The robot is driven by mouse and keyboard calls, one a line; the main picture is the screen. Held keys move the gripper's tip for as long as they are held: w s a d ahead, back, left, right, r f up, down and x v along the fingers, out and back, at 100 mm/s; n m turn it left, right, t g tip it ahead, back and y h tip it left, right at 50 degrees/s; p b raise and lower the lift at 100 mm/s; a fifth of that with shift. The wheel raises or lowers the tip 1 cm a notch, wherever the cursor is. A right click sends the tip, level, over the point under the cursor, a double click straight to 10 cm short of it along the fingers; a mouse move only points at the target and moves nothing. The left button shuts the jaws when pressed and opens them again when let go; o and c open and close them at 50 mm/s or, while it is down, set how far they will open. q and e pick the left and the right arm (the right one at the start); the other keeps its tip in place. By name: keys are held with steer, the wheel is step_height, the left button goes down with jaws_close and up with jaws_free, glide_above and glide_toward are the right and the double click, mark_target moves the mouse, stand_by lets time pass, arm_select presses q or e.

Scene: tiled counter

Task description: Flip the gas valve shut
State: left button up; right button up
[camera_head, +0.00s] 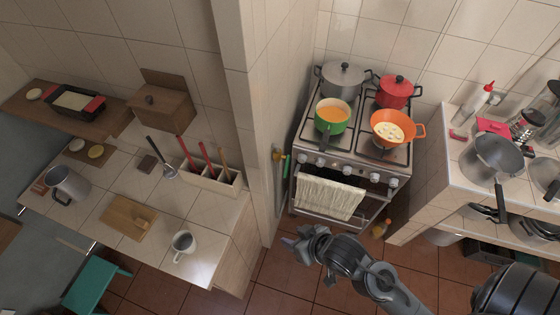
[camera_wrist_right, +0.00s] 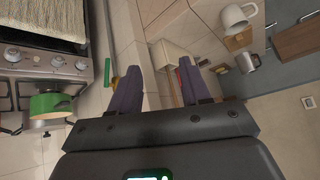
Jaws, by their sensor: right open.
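The gas valve (camera_head: 279,155) is a small brass fitting with a green handle on the side of the wall just left of the stove. In the right wrist view its green handle (camera_wrist_right: 107,75) shows upright in the picture, left of the fingers. My right gripper (camera_head: 298,240) is below and a little right of the valve in the head view, apart from it. In the wrist view the right gripper (camera_wrist_right: 160,70) has its two dark fingers spread with nothing between them. My left gripper is not in view.
The stove (camera_head: 350,155) carries several pots and pans, and a towel (camera_head: 329,196) hangs on its oven door. A bottle (camera_head: 381,229) stands on the floor. The left counter (camera_head: 210,215) holds a mug (camera_head: 183,244) and a utensil box. The floor before the stove is mostly free.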

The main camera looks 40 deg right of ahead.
steer(key=w+f+t+y+b, duration=0.3)
steer(key=w+f+t+b, duration=0.15)
steer(key=w+f, duration=0.2)
steer(key=n+t+y+b, duration=0.3)
steer(key=y+b, duration=0.3)
steer(key=b, duration=2.3)
glide_toward(286, 171)
steer(key=shift+d+f+x, duration=0.1)
steer(key=shift+f+x, duration=0.1)
steer(key=shift+x, duration=1.5)
steer(key=shift+d+f+x, duration=0.1)
steer(key=shift+f+x, duration=0.1)
steer(key=shift+x, duration=1.5)
steer(key=shift+d+f+x, duration=0.1)
steer(key=shift+f+x, duration=0.1)
steer(key=shift+x, duration=1.45)
steer(key=shift+w, duration=0.15)
jaws_close()
